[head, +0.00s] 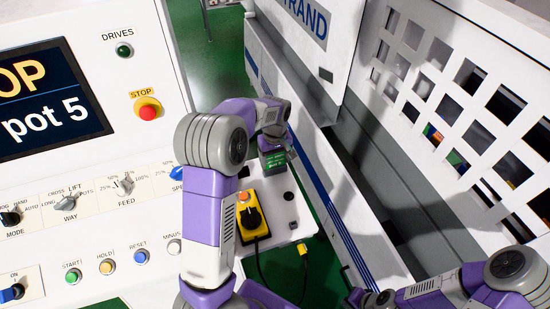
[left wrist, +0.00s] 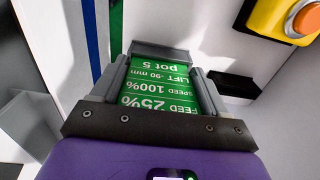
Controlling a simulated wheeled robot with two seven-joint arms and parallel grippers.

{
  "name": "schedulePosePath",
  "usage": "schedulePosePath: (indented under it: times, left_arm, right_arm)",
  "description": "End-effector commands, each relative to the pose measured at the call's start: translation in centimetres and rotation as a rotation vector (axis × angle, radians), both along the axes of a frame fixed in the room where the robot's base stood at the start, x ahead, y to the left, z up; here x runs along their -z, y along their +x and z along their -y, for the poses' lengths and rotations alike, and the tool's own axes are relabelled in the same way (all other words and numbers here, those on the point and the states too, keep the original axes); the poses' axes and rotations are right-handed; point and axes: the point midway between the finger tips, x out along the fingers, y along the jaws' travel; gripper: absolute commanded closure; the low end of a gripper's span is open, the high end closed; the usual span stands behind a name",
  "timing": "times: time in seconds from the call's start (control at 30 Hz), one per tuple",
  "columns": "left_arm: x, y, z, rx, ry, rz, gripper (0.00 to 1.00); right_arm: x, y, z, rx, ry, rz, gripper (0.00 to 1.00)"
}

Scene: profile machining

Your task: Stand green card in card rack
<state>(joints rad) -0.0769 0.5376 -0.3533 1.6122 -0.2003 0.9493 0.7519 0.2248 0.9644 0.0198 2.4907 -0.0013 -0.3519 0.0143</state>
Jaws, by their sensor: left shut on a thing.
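The green card (head: 273,161) with white lettering is in my left gripper (head: 272,150), above the white ledge beside the yellow pendant. In the left wrist view the green card (left wrist: 160,90) lies between the two grey fingers of my left gripper (left wrist: 163,80), which close on its side edges. Its text reads upside down there. A dark grey bar (left wrist: 165,52) crosses the card's far end; it may be the card rack, and I cannot tell whether the card sits in it. My right arm is at the lower right; its gripper end (head: 358,296) is dark and partly cut off.
The control panel (head: 110,225) with knobs and buttons is at left. The white machine (head: 330,120) with a perforated guard (head: 455,110) is at right.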

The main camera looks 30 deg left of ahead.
Motion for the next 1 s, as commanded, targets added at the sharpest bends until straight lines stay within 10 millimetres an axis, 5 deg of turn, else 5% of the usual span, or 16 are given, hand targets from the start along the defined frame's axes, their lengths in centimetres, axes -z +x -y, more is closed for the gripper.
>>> schedulePosePath:
  times: [0.37,0.4,0.57,0.83,1.0]
  left_arm:
    - [0.0,0.0,0.0,0.0,0.0,0.0,0.55]
    - [0.0,0.0,0.0,0.0,0.0,0.0,0.25]
    - [0.0,0.0,0.0,0.0,0.0,0.0,0.0]
    - [-0.2,0.0,0.0,0.0,0.0,0.0,0.0]
    - [-2.4,0.1,0.0,0.0,0.0,0.004,0.0]
  right_arm:
    - [0.0,0.0,0.0,0.0,0.0,0.0,1.0]
    - [0.0,0.0,0.0,0.0,0.0,0.0,1.0]
    - [0.0,0.0,0.0,0.0,0.0,0.0,1.0]
    - [0.0,0.0,0.0,0.0,0.0,0.0,1.0]
    - [-0.2,0.0,0.0,0.0,0.0,0.0,1.0]
